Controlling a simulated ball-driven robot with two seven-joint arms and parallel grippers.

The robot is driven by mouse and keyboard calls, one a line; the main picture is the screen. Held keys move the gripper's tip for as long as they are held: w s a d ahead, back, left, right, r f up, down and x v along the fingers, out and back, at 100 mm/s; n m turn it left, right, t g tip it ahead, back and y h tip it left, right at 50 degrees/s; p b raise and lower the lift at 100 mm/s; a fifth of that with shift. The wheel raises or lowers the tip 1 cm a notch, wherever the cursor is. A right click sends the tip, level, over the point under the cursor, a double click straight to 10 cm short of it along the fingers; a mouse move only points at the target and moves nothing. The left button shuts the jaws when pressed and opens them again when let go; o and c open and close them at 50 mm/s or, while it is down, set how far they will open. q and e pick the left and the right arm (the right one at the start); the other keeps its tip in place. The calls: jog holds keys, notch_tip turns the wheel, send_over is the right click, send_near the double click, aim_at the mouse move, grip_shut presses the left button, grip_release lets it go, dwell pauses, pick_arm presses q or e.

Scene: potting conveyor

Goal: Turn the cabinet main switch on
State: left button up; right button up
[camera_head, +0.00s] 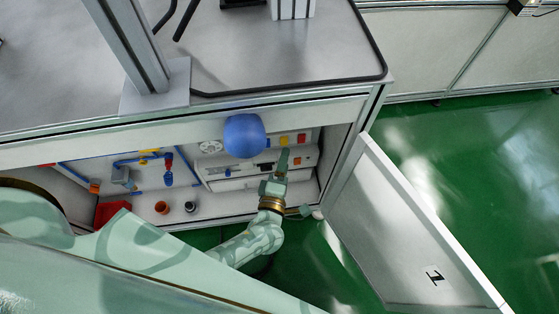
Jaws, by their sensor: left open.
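The cabinet (90,211) under the worktop stands open, and its inside shows below the table edge. A panel in its right part carries small yellow and red parts, among them a red one (301,138) and a yellow one (283,141). I cannot tell for sure which is the main switch, or its position. My left gripper (283,160) is open at the cabinet's mouth, pointing in, just below these parts in the picture. Whether it touches anything is unclear. It covers part of the panel behind it. My right gripper is not in view.
The cabinet door (405,225) is swung open to the right of my left arm. A blue rounded thing (244,136) hides part of the panel. Blue pipes, a red bin (111,212) and small round parts fill the cabinet's left. Green floor (440,150) is clear beyond the door.

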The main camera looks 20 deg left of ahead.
pick_arm(q)
jog(key=s, duration=0.3)
jog(key=shift+d, duration=0.35)
